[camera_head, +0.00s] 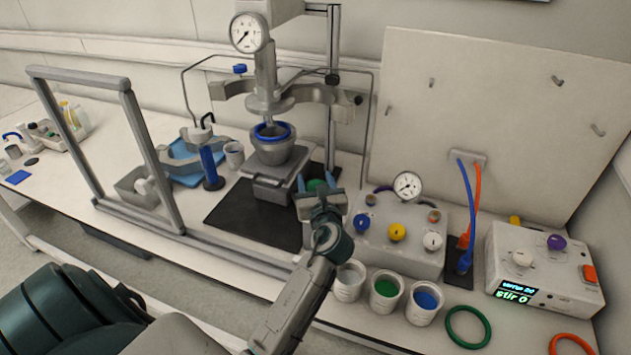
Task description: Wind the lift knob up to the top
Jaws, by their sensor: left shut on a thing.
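The lift knob (316,185) is green and sits at the right side of the lift, partly hidden by my gripper. My left gripper (318,188) is shut on the knob, its arm reaching up from the lower middle. The lift platform (266,191) carries a grey vessel (277,155) with a blue ring on its rim. The reactor head (266,85) with a round gauge (246,33) is above the vessel, and its lower end is near the rim. I cannot tell whether they touch. My right gripper is not in view.
A metal frame (160,180) stands at the left. A valve box (400,240) with coloured knobs is right of my gripper. Three cups, including a green-filled one (386,289), stand near the front edge. A control box (543,265) and a green ring (468,327) are farther right.

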